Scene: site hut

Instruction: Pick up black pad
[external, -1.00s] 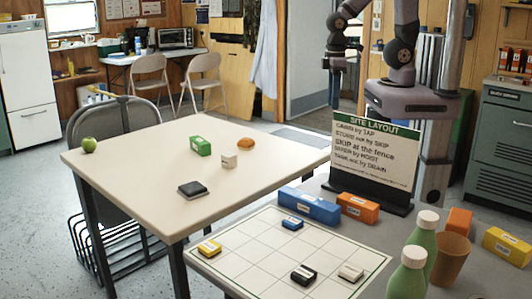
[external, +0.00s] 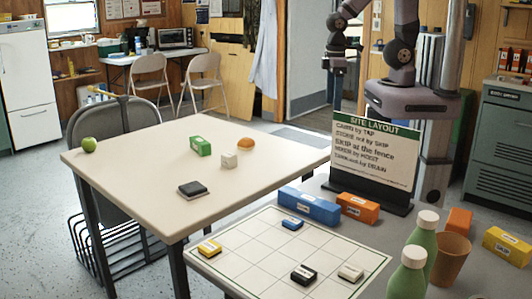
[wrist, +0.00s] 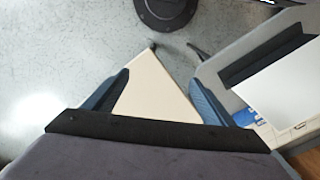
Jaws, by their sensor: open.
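The black pad (external: 193,189) is a flat, dark, square item lying on the front part of the cream table (external: 130,160) in the external view. It does not show in the wrist view. My gripper (wrist: 157,97) is open and empty, with a blue-grey finger on each side and a corner of the cream table visible between them. In the external view my arm's end is at the upper right, behind the sign and well away from the pad. The fingertips are hard to make out there.
The site layout sign (external: 374,150) stands at the right. A white grid board (external: 262,255) holds small labelled blocks. Bottles (external: 421,245) stand front right.

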